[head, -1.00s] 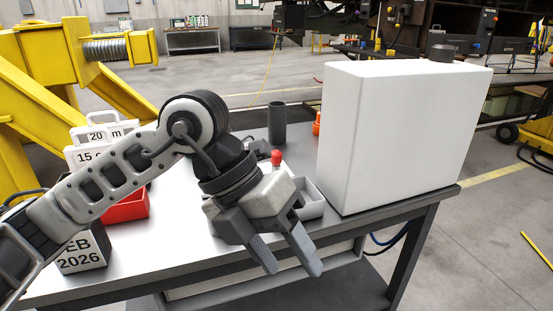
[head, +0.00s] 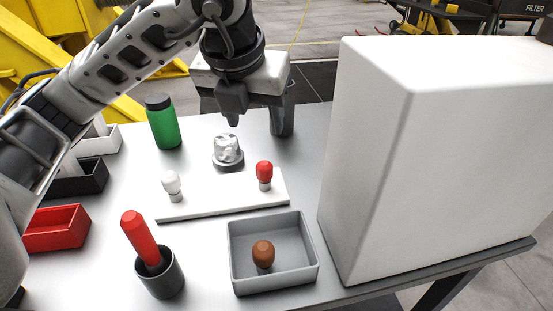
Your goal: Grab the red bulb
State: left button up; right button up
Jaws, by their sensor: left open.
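The red bulb (head: 264,170) stands upright on a small grey base at the right end of a white board (head: 215,200). A white bulb (head: 172,184) stands at the board's left end. My left gripper (head: 238,115) is open and empty, pointing down above the far side of the table. It is beyond the board and apart from the red bulb. Part of its jaws is hard to make out against the dark background. My right gripper is out of view.
A clear domed lamp (head: 228,150) stands behind the board. A grey tray (head: 236,270) with a brown bulb (head: 263,253) is in front. A green bottle (head: 163,125), a cup (head: 163,283) with a red-handled tool and a dark cylinder (head: 283,122) stand around. A large white box (head: 420,170) blocks the right.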

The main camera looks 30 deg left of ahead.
pick_arm(q)
send_over(263, 165)
jog(key=s, duration=0.2)
jog(key=f, duration=0.7)
jog(key=shift+d+f, duration=0.3)
jog(key=shift+f, duration=0.05)
jog(key=shift+p+x, duration=0.55)
jog(key=shift+x, duration=2.5)
jog(key=shift+s+a, duration=0.1)
jog(key=shift+c, duration=0.3)
jog(key=c, duration=1)
